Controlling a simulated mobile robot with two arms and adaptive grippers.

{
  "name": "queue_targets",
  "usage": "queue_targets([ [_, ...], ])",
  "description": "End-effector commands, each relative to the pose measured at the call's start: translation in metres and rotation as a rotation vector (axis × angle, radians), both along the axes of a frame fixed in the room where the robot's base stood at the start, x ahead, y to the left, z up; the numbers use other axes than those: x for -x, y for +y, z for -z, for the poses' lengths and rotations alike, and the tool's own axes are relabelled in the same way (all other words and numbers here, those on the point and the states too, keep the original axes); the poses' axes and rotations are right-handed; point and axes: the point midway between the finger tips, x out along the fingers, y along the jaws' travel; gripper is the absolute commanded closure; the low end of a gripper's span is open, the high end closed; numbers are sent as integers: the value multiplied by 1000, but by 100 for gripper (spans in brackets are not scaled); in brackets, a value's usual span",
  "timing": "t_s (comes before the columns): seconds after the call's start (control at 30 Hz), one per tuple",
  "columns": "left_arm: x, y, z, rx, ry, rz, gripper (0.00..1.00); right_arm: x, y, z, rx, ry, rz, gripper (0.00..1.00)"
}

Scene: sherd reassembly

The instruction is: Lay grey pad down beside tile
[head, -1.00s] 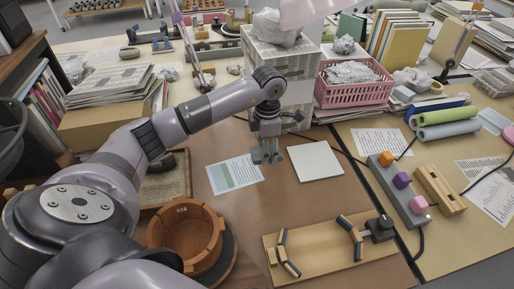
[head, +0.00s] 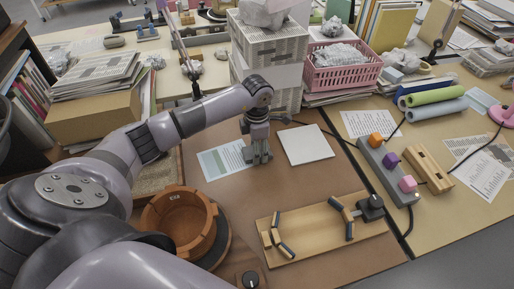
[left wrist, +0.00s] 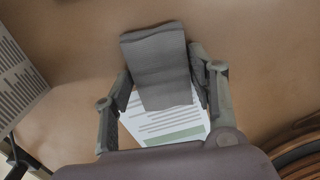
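The white square tile (head: 305,145) lies flat on the brown table, in the middle of the head view. My left gripper (head: 259,158) is just left of the tile, above or near the table beside the printed sheet. The pad covers part of the printed sheet below. I cannot tell whether the pad touches the table. My right gripper is not in view.
A printed sheet (head: 222,160) lies left of the tile. A round terracotta piece (head: 178,222) and a wooden board (head: 300,246) with small parts stand nearer. A cable runs past the tile's right.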

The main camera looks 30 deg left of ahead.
Motion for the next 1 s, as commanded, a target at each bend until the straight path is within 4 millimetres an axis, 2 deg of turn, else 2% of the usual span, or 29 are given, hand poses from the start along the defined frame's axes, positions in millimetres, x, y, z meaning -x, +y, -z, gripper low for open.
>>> queue_targets([
  [0.2,0,0,0,0,0,0,31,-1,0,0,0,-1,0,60],
  [0.47,0,0,0,0,0,0,31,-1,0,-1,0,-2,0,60],
  [0.63,-1,0,-9,0,-3,1,31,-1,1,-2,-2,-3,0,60],
  [0.77,-1,1,-32,-1,-6,2,31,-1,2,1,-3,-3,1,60],
  [1.0,-1,1,-85,-2,-6,0,31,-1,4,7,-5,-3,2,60],
])
